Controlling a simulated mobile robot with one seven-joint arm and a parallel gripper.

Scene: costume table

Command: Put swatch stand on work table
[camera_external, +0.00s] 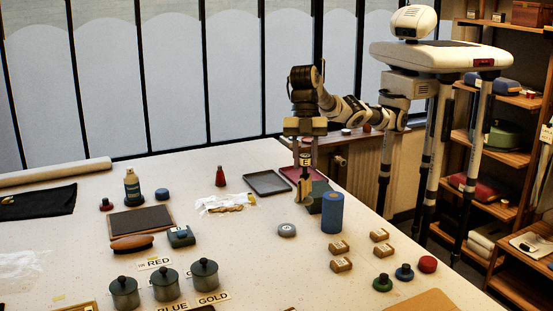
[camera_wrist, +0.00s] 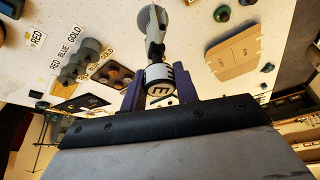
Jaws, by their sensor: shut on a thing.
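My gripper (camera_external: 304,158) is shut on a narrow upright thing that I take to be the swatch stand (camera_external: 302,188). It has a pale round part marked "E" between the fingers and a longer, uneven part hanging below. In the wrist view the stand (camera_wrist: 154,30) reaches away from my gripper (camera_wrist: 160,92) toward the white table. The work table (camera_external: 235,270) is broad and speckled white. The stand hangs over its right-hand part, left of a blue cylinder (camera_external: 332,213). I cannot tell whether its lower end touches the table.
A dark green thing (camera_external: 318,195) sits close behind the stand. A grey disc (camera_external: 286,230) lies in front of it, and a dark tray (camera_external: 267,182) behind left. Several small brown boxes (camera_external: 341,265) stand front right. Lidded pots (camera_external: 164,285) stand front left. Bare table lies around the disc.

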